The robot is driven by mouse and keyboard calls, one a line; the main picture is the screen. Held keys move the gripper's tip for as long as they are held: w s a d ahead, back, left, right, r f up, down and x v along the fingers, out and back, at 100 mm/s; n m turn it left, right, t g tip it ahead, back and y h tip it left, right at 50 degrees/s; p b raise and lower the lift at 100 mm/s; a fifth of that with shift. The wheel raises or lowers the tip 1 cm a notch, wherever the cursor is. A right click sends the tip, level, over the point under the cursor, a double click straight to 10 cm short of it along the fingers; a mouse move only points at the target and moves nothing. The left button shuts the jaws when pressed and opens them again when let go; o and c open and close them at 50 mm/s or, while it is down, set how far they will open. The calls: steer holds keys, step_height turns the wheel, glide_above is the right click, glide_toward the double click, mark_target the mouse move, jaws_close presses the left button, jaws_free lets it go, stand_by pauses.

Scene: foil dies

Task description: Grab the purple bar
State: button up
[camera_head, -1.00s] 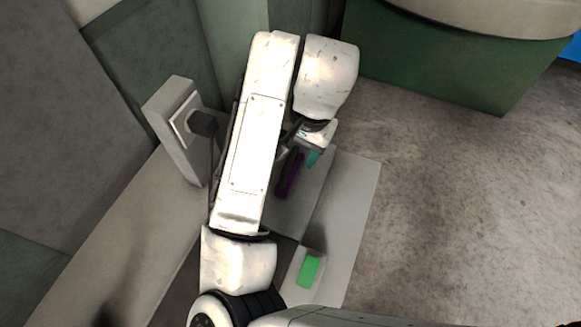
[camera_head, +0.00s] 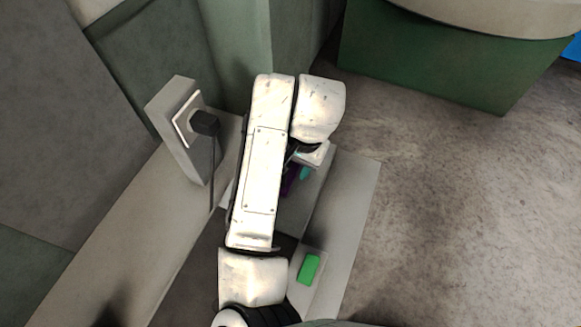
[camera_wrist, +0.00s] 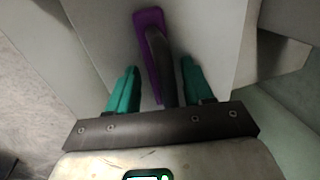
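The purple bar (camera_wrist: 149,22) shows in the wrist view, lying on a pale grey surface with its length running toward my gripper. A dark grey section covers part of it along one side. My gripper (camera_wrist: 160,78) has two teal fingers spread apart, and the near end of the bar lies in line with the gap between them. I cannot tell how far above the bar the fingers are. In the head view the purple bar (camera_head: 290,181) is mostly hidden behind my arm, with a teal fingertip (camera_head: 305,173) just to its right.
A bright green block (camera_head: 309,269) sits on a pale ledge nearer my base. A grey post with a dark knob (camera_head: 206,124) stands left of my arm. A green-sided counter (camera_head: 440,70) is at the back. Concrete floor lies open on the right.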

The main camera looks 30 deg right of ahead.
jaws_close()
stand_by(0.5)
